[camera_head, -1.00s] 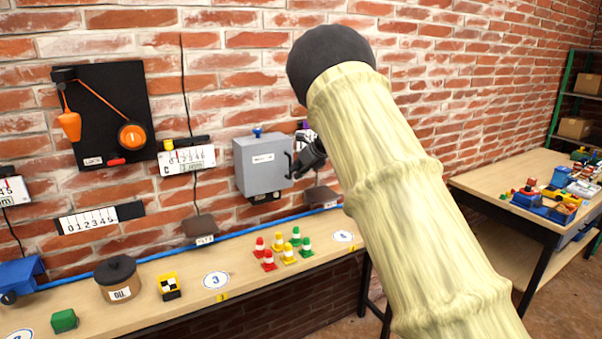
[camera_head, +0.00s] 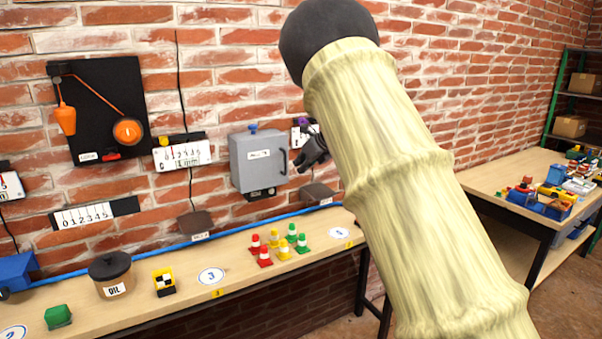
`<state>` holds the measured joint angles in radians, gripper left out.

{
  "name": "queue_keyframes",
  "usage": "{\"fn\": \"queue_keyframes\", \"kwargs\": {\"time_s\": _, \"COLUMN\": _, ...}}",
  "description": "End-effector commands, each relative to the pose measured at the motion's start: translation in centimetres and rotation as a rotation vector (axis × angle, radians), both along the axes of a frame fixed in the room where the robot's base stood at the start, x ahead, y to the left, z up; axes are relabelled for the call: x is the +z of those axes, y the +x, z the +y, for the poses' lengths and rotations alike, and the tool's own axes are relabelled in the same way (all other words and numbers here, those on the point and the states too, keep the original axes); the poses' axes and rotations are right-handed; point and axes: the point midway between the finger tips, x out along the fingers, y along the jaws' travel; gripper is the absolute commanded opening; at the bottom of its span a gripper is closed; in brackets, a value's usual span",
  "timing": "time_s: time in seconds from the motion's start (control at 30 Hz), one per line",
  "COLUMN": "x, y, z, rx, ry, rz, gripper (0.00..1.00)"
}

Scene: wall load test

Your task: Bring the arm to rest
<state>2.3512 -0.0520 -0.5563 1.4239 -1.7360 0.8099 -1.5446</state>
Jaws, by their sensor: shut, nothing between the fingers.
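My own arm crosses the middle of the head view as a thick pale ribbed link (camera_head: 385,150) with a dark round joint at its top. My gripper (camera_head: 304,162) is small, dark and partly hidden behind this link. It is shut and empty, just right of the handle side of a grey wall box (camera_head: 258,161). I cannot tell whether it touches the box or how far it is from the wall.
The bench (camera_head: 130,310) below holds red, yellow and green cones (camera_head: 264,257), an oil pot (camera_head: 110,277), a checkered yellow block (camera_head: 164,283) and a green block (camera_head: 58,317). A cluttered table (camera_head: 490,178) stands right. My arm hides the space between.

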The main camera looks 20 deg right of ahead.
Motion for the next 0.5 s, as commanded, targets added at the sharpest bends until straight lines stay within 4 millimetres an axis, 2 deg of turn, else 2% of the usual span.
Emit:
{"fn": "queue_keyframes", "kwargs": {"time_s": 0.2, "x": 2.4, "y": -3.2, "z": -1.9, "rx": -0.013, "ry": 0.002, "rz": 0.003, "gripper": 0.0}}
{"fn": "queue_keyframes", "kwargs": {"time_s": 0.5, "x": 4.8, "y": -5.2, "z": -2.3, "rx": -0.008, "ry": 0.002, "rz": 0.003, "gripper": 0.0}}
